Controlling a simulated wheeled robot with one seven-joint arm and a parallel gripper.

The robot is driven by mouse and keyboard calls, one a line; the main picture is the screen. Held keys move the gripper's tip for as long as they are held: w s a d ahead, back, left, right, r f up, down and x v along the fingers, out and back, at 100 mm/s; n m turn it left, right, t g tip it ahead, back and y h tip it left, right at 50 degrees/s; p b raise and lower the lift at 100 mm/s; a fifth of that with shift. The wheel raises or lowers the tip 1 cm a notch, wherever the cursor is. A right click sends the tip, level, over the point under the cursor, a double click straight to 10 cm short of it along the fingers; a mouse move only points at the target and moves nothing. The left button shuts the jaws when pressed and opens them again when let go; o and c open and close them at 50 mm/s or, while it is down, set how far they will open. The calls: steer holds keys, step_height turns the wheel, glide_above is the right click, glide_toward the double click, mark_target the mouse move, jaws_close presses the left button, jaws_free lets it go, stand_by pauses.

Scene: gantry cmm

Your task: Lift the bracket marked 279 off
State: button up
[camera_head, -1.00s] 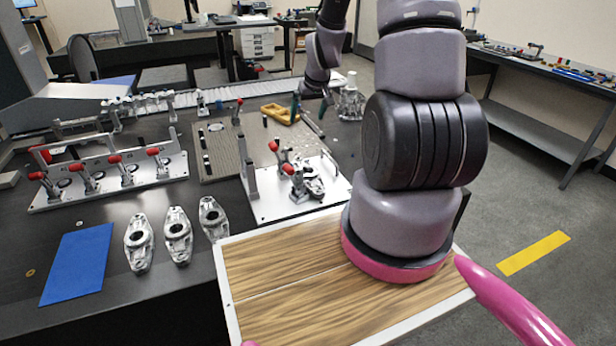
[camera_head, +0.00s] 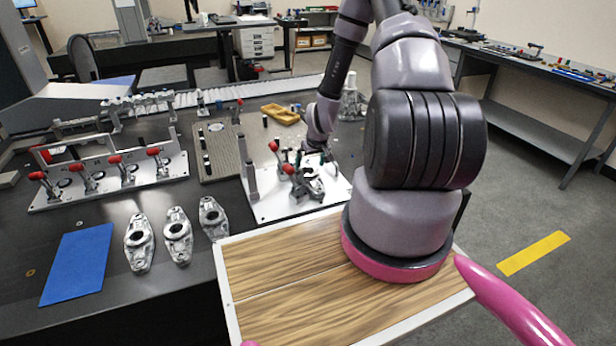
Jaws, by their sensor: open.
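A silver cast bracket (camera_head: 309,187) sits on the white fixture plate (camera_head: 268,207) with red-tipped toggle clamps. My gripper (camera_head: 317,163) is open, low over the fixture just behind and above this bracket. I cannot tell whether its fingers touch the bracket. Three similar silver brackets lie in a row on the dark table: a left one (camera_head: 139,243), a middle one (camera_head: 178,236) and a right one (camera_head: 212,218). No number is readable on any of them, so I cannot tell which is marked 279.
A longer fixture (camera_head: 112,184) with several red-handled clamps stands at the left. A blue mat (camera_head: 77,264) lies at the front left. A grey perforated plate (camera_head: 222,168) and a yellow tray (camera_head: 280,114) lie behind. Upright posts and clamps crowd my gripper.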

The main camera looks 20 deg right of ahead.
mark_target(308, 171)
steer(key=x, duration=0.4)
steer(key=shift+w+f, duration=0.2)
steer(key=shift+f, duration=0.15)
jaws_close()
steer(key=shift+r, duration=0.1)
